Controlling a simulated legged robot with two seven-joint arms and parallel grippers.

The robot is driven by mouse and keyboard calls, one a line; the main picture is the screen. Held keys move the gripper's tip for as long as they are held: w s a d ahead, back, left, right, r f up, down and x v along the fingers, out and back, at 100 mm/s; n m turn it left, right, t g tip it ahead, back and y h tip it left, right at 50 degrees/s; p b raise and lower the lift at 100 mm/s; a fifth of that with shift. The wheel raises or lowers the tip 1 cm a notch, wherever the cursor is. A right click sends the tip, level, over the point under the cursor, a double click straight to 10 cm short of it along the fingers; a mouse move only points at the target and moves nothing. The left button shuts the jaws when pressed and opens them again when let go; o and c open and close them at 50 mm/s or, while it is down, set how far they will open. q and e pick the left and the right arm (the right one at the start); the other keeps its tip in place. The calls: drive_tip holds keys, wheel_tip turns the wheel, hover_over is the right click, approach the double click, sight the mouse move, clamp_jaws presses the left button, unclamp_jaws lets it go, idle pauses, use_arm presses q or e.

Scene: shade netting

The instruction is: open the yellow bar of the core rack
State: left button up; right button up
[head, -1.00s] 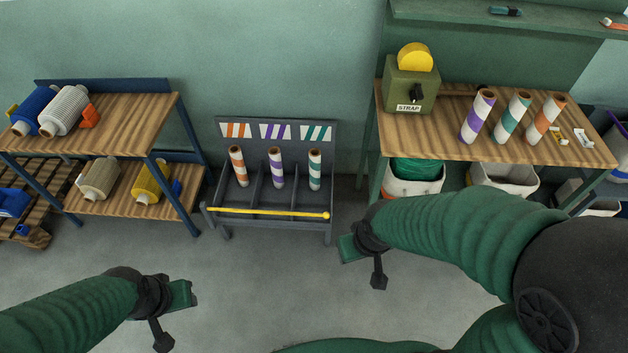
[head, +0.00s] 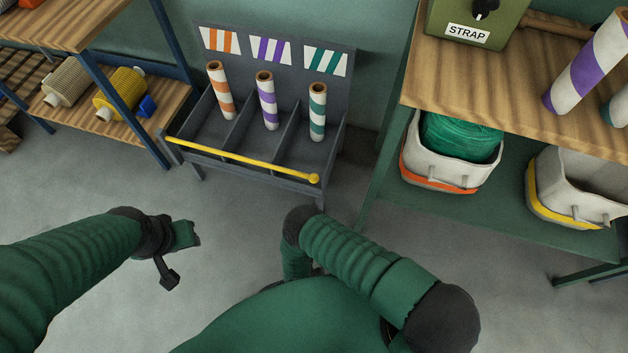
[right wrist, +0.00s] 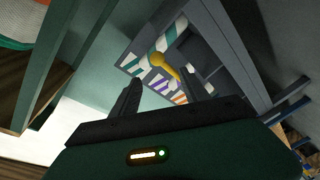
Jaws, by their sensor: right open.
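The core rack (head: 262,165) is dark grey and stands on the floor against the wall. Its yellow bar (head: 240,160) lies across the front, with a round knob at the right end. In the right wrist view the yellow knob end of the bar (right wrist: 160,64) shows beyond and between the fingers of my right gripper (right wrist: 160,78), which is open and empty. That gripper is hidden behind my arm in the head view. My left gripper (head: 186,235) is over the floor, left of and in front of the rack; its jaws are too unclear to read.
Three striped cores, orange (head: 220,90), purple (head: 266,100) and teal (head: 318,112), stand in the rack's compartments. A wooden bench (head: 480,95) with bins (head: 447,165) below stands close at right. Floor before the rack is clear.

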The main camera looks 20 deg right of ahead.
sight(313, 181)
drive_tip(key=b+x, duration=0.2)
drive_tip(key=x, duration=0.5)
drive_tip(key=b+x, duration=0.3)
drive_tip(key=x, duration=0.5)
drive_tip(key=shift+w+d+f, duration=0.15)
drive_tip(key=shift+w+d, duration=0.05)
drive_tip(key=shift+d, duration=0.15)
drive_tip(key=shift+w+d, duration=0.3)
drive_tip(key=shift+w, duration=0.2)
clamp_jaws()
drive_tip(key=shift+s+a, duration=0.1)
